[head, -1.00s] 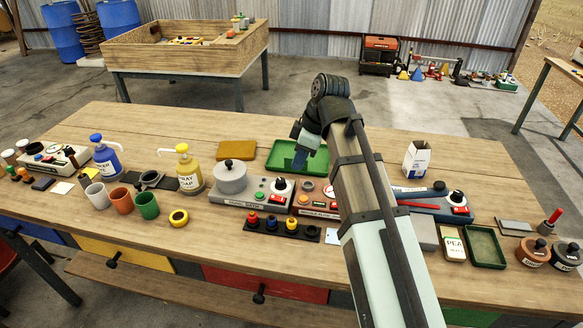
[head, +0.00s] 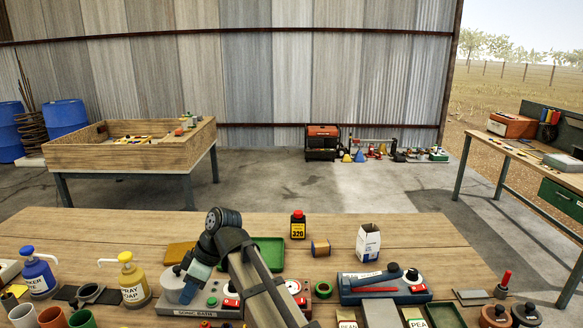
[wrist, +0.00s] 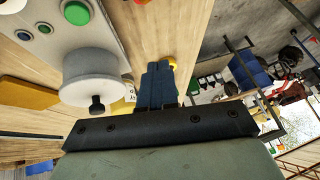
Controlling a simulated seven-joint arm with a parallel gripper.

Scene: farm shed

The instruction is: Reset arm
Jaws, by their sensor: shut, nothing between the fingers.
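My gripper (head: 187,291) is at the front left of the work table, beside the grey round pot on the sonic bath unit. In the wrist view its dark blue fingers (wrist: 158,72) are together with nothing between them. The grey pot (wrist: 92,82) with its black knob shows close to the fingers in the wrist view. In the head view my gripper partly covers that pot (head: 170,287). I cannot tell whether they touch.
A green tray (head: 268,247) lies behind my arm. A yellow soap bottle (head: 132,280) and blue bottle (head: 38,275) stand left. The table's back left is clear.

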